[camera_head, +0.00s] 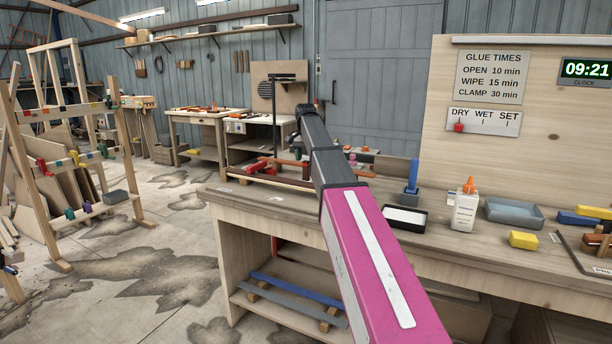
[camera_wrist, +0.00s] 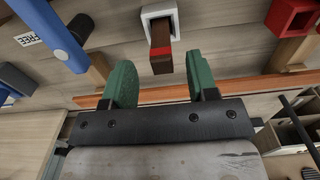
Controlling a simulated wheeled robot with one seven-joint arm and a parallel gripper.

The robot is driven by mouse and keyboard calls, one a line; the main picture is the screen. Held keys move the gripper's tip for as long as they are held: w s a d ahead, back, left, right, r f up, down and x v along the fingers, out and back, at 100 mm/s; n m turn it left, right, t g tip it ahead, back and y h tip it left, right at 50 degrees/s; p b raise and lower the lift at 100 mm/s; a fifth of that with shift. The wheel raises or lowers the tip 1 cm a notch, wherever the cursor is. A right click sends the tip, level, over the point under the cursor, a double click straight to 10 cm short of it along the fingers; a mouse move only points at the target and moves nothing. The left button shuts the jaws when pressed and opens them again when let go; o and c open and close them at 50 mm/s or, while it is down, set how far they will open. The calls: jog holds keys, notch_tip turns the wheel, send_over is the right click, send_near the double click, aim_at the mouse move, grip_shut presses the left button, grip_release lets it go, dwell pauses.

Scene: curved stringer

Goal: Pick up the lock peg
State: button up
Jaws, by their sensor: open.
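In the wrist view, a brown square peg with a red band (camera_wrist: 161,55) stands in a white square collar (camera_wrist: 149,13) at the top centre; I take it for the lock peg. My gripper (camera_wrist: 161,78) has two green fingers set wide apart. The peg shows between and a little beyond the fingertips, with a gap on each side. Nothing is held. In the head view my arm covers the middle of the bench, and neither the gripper nor the peg can be made out.
In the wrist view, a blue bar (camera_wrist: 50,32) lies left, a red square collar (camera_wrist: 291,16) right, and an orange-brown strip (camera_wrist: 245,88) runs behind the fingers. In the head view the workbench (camera_head: 285,207) holds a black tray (camera_head: 405,219), a glue bottle (camera_head: 465,208) and red clamps (camera_head: 262,166).

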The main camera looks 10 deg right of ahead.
aim_at(305, 167)
notch_tip(305, 167, down, 5)
jog(key=shift+f, duration=0.1)
grip_shut()
jog(key=shift+r, duration=0.2)
